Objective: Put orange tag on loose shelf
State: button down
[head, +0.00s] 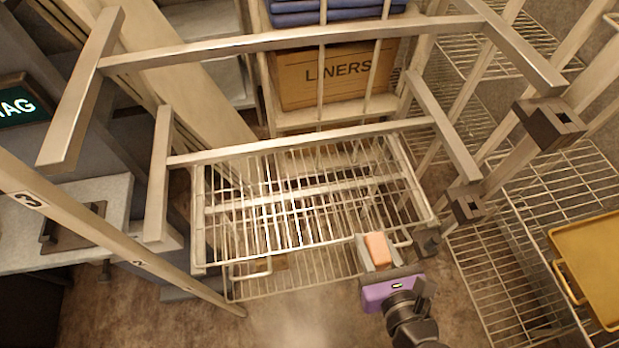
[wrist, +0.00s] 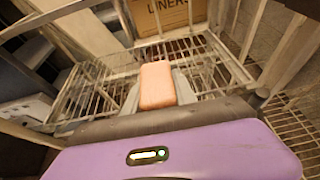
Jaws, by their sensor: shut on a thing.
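An orange tag (head: 377,250), a small rounded block, is held at the tip of my gripper (head: 376,262). In the wrist view the tag (wrist: 157,86) sits upright between the grey fingers of my gripper (wrist: 160,98), which are shut on it. The loose shelf appears to be the white wire shelf (head: 232,205) just beyond and left of my gripper in the head view. It also shows behind the tag in the wrist view (wrist: 85,95). My gripper is at its near right edge. I cannot tell whether the tag is directly over the wires.
Pale frame bars (head: 300,145) cross above the back of the wire shelf. A LINERS box (head: 335,75) stands behind. A yellow tray (head: 590,262) lies on wire racking at right. A grey counter (head: 85,205) is at left. A numbered post (head: 110,240) slants across the left front.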

jog(key=w+a, duration=0.3)
jog(key=w, duration=0.6)
jog(key=w+a, duration=0.3)
jog(key=w, duration=0.7)
notch_tip(320, 180, down, 6)
jog(key=shift+w+a+r, duration=0.1)
jog(key=shift+w+f, duration=0.2)
jog(key=shift+f, duration=0.1)
jog(key=c, duration=1)
grip_release()
jog(key=shift+f, duration=0.1)
